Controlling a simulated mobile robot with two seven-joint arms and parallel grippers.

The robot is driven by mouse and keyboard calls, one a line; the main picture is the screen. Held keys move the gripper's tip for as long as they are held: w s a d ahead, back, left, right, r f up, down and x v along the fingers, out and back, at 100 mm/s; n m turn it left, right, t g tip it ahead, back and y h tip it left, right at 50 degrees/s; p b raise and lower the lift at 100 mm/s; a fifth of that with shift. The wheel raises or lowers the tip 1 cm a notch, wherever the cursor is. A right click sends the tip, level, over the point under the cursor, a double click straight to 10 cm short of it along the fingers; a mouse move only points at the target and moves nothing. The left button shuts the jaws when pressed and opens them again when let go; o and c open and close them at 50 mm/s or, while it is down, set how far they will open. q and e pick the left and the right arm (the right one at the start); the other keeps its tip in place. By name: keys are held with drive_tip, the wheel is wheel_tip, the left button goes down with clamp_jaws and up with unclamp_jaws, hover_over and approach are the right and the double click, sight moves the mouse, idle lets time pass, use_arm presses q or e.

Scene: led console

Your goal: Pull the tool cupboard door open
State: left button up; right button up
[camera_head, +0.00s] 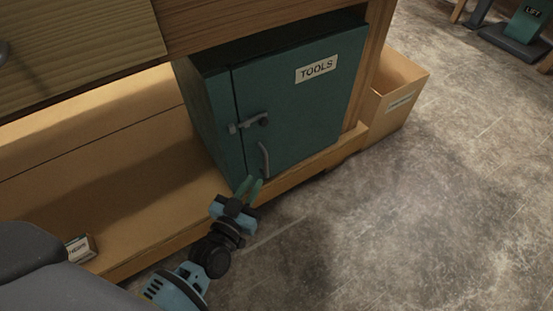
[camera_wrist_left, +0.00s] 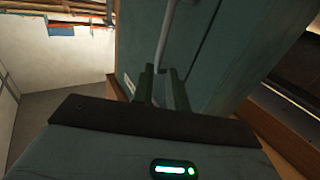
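The dark green tool cupboard (camera_head: 215,110) stands on the wooden shelf under the bench. Its door (camera_head: 300,105), with a TOOLS label (camera_head: 316,68), looks shut. A grey latch (camera_head: 248,123) sits at the door's left edge. The grey bar handle (camera_head: 264,159) is below it and also shows in the left wrist view (camera_wrist_left: 166,35). My left gripper (camera_head: 250,185) is just below the handle's lower end, its two green fingers parted. In the left wrist view the handle's lower end lines up with the gap between the fingertips (camera_wrist_left: 163,72); contact cannot be told. My right gripper is out of view.
A cardboard box (camera_head: 400,95) stands right of the cupboard. The shelf's front edge (camera_head: 185,238) runs below the cupboard and beside my left arm. A small labelled box (camera_head: 80,249) lies on the shelf at lower left. The concrete floor (camera_head: 420,210) in front is clear.

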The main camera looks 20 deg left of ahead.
sight(265, 166)
use_arm(q)
drive_tip(key=w+b, duration=0.1)
drive_tip(key=w, duration=0.1)
drive_tip(key=w+f+b, duration=0.1)
drive_tip(key=w, duration=0.2)
drive_tip(key=w+b, duration=0.1)
drive_tip(key=w, duration=0.1)
drive_tip(key=shift+w+d+f, duration=0.3)
drive_tip(key=shift+w+f, duration=0.05)
drive_tip(key=shift+w, duration=0.5)
drive_tip(key=shift+r, duration=0.1)
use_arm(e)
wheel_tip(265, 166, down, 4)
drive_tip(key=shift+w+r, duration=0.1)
use_arm(q)
clamp_jaws()
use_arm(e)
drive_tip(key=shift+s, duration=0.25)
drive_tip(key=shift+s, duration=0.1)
